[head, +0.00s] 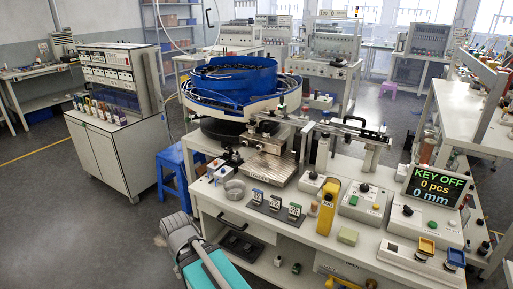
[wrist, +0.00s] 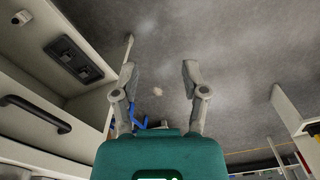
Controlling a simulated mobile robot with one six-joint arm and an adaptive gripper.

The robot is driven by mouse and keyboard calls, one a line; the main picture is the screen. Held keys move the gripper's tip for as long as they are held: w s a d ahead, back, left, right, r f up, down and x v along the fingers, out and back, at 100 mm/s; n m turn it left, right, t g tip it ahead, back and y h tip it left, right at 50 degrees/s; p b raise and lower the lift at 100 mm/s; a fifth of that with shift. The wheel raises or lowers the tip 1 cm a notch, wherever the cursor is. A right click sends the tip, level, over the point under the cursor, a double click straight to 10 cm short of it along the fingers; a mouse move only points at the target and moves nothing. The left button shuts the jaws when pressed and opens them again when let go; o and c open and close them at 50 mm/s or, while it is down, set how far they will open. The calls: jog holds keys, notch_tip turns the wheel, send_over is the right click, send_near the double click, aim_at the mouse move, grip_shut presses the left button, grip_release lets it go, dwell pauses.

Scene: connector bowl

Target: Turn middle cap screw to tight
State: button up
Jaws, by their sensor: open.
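I cannot make out the middle cap screw in either view. The blue bowl feeder (head: 234,78) stands on the white bench in the head view. A metal block (head: 270,168) with small fittings sits in front of it, where single screws are too small to tell apart. My gripper (wrist: 160,76) is open and empty in the wrist view, its two fingers apart over grey floor. In the head view my teal and grey arm is low at the bench's front left, away from the bowl and block.
A blue stool (head: 176,168) stands left. The bench side with a dark handle (wrist: 35,112) is close left of my gripper.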

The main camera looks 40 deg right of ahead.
jog(key=shift+o, duration=1.4)
jog(key=shift+w+d+r, duration=0.1)
jog(key=shift+w, duration=0.05)
jog(key=n+t+h+p, duration=0.4)
jog(key=n+h, duration=0.6)
jog(key=n, duration=0.8)
send_near(258, 147)
jog(key=shift+g, duration=0.7)
jog(key=s+a+f, duration=0.1)
jog(key=a+f, duration=0.1)
jog(key=a, duration=0.3)
jog(key=s+a+f, duration=0.2)
jog(key=a, duration=0.3)
jog(key=s+a+f+p, duration=0.1)
jog(key=a+f, duration=0.1)
jog(key=a, duration=0.3)
jog(key=shift+s+f, duration=0.15)
jog(key=shift+s, duration=0.05)
jog(key=w+d+r+n+h, duration=0.3)
jog(key=w+d+r+n, duration=0.1)
jog(key=d+n, duration=0.3)
jog(key=d+r, duration=0.1)
jog(key=d, duration=0.1)
jog(key=shift+w+d+n+h, duration=0.3)
jog(key=shift+w+d+n, duration=0.1)
jog(key=shift+d, duration=0.1)
